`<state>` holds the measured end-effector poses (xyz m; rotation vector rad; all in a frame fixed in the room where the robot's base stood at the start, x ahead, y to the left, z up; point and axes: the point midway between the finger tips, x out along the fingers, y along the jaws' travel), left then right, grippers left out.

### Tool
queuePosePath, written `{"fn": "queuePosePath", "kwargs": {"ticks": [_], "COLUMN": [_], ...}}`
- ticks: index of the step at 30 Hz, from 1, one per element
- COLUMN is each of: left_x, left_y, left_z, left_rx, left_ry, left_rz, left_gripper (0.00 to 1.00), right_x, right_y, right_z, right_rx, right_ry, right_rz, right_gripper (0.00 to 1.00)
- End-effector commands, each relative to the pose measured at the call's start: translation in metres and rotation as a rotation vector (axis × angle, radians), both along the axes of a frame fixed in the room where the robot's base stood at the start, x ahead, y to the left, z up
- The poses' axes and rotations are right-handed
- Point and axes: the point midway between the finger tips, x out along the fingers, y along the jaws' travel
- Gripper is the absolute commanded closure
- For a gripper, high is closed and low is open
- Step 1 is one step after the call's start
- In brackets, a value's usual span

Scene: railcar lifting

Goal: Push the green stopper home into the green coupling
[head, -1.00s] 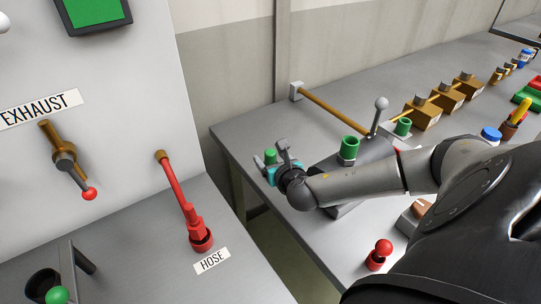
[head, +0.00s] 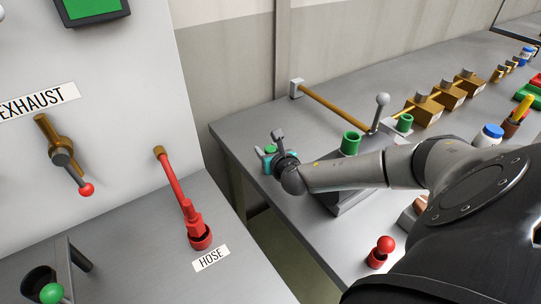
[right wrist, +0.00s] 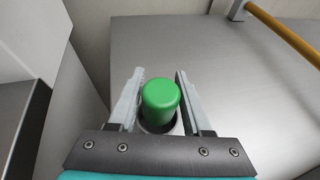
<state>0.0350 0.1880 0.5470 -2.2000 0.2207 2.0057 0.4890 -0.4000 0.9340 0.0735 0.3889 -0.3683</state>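The green stopper (head: 270,150) is a short upright cylinder near the left end of the grey bench. In the right wrist view the stopper (right wrist: 160,95) stands in a grey ring (right wrist: 160,128). My right gripper (head: 270,145) has its fingers on either side of the stopper, with a narrow gap beside it in the wrist view. A green open-topped cylinder (head: 350,143), which looks like the coupling, stands on a grey block, right of the gripper and behind my forearm. A smaller green cylinder (head: 404,122) stands farther right; I cannot tell which is the coupling. My left gripper is out of view.
Brown blocks (head: 427,112) stand farther right. A red knob (head: 385,244) is near the front edge. The panel with the red hose (head: 178,195) is left, across a gap.

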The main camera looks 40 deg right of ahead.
Motion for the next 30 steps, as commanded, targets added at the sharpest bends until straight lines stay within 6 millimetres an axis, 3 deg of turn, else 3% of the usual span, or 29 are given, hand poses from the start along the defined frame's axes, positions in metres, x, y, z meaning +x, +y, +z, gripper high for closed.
{"fn": "queuePosePath", "kwargs": {"ticks": [2, 12, 25, 30], "left_x": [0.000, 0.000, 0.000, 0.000], "left_y": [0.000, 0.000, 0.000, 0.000], "left_z": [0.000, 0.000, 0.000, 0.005], "left_rx": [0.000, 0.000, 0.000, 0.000], "left_ry": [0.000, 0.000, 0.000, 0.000], "left_rz": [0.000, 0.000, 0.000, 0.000], "left_gripper": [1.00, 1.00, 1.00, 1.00], "right_x": [0.000, 0.000, 0.000, 0.000], "right_y": [0.000, 0.000, 0.000, -0.001], "right_z": [0.000, 0.000, 0.001, 0.012], "right_rx": [0.000, 0.000, -0.001, -0.002], "right_ry": [0.000, 0.000, -0.001, -0.002], "right_rz": [0.000, 0.000, -0.001, 0.000], "right_gripper": [0.61, 0.99, 1.00, 1.00]}}
